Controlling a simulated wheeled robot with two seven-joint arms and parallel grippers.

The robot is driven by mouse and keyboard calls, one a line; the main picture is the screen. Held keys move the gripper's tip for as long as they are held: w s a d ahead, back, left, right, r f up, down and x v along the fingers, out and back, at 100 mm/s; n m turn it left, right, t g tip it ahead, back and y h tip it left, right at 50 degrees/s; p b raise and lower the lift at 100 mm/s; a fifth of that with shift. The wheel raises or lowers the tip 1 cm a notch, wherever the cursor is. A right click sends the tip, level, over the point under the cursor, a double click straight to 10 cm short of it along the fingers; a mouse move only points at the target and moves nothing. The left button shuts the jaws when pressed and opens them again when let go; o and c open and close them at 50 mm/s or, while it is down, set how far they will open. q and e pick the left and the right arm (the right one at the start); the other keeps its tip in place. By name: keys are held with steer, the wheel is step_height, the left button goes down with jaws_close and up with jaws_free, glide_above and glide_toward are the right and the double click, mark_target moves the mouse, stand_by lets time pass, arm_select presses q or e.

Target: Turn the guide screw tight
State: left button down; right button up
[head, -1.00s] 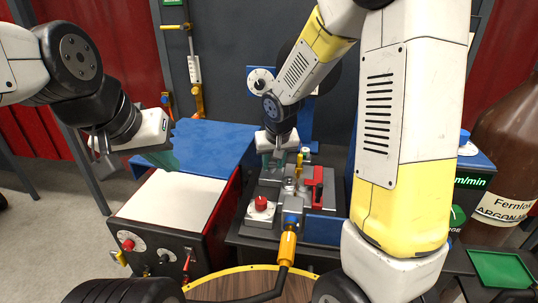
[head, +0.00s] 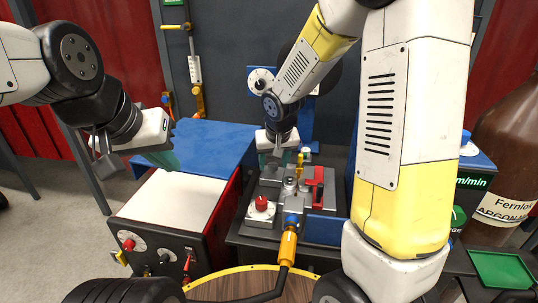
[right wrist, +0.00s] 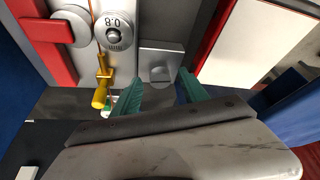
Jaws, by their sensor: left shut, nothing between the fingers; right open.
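In the head view my right gripper (head: 276,158) is over the back of the grey feeder mechanism (head: 262,219) and hides that spot. My left gripper (head: 163,157) is shut and empty, above the blue-topped cabinet's left side.
A dial marked 0.8 (right wrist: 115,35) and a yellow lever (right wrist: 102,85) are left of the block. A red lever (head: 317,186), a red knob (head: 262,203) and a yellow-and-blue hose connector (head: 289,240) are in front. The white cabinet panel (head: 172,207) is bare.

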steer(key=v, duration=0.7)
steer(key=shift+r, duration=0.2)
steer(key=shift+s, duration=0.15)
